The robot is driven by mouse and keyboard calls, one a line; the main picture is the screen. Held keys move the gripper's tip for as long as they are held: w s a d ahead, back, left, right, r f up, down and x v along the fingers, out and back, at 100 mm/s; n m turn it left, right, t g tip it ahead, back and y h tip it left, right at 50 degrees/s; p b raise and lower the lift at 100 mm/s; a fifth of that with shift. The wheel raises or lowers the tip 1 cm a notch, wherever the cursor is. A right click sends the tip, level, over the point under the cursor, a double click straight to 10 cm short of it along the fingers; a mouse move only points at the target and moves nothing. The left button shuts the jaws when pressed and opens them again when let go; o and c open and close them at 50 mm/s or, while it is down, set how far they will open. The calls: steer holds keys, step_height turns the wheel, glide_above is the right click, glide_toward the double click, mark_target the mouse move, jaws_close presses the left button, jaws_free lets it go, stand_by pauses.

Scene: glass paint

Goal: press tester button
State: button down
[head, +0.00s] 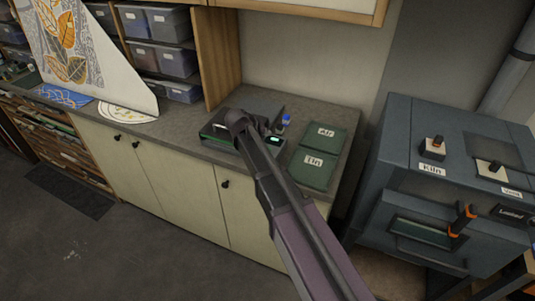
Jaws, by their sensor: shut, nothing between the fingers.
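The tester appears to be the dark device (217,131) on the grey counter, with a green-edged top and a small lit green display (274,139) at its right front. My arm reaches up from the lower right and crosses over it, hiding much of its middle. My gripper (266,128) is small and dark at the arm's end, shut and empty, over the device's right part. I cannot tell whether it touches the device. I cannot make out the button. A small blue-topped item (286,119) stands just right of my gripper.
Two green panels, labelled "Air" (325,138) and "Tin" (312,169), lie on the counter (345,103) right of the device. A grey kiln (400,150) with switches stands at the right. Shelves with grey bins (155,24) and patterned sheets (85,55) are at the left.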

steer(key=shift+f+b, duration=2.45)
steer(key=shift+f, duration=0.3)
steer(key=shift+f, duration=0.25)
steer(key=shift+f+b, duration=0.2)
steer(key=shift+b, duration=0.2)
steer(key=shift+f+b, duration=0.5)
stand_by(0.3)
steer(key=shift+r, duration=0.1)
stand_by(0.4)
steer(key=shift+r+p, duration=0.85)
steer(key=shift+p, duration=0.1)
steer(key=shift+r+p, duration=2.5)
steer(key=shift+r, duration=0.05)
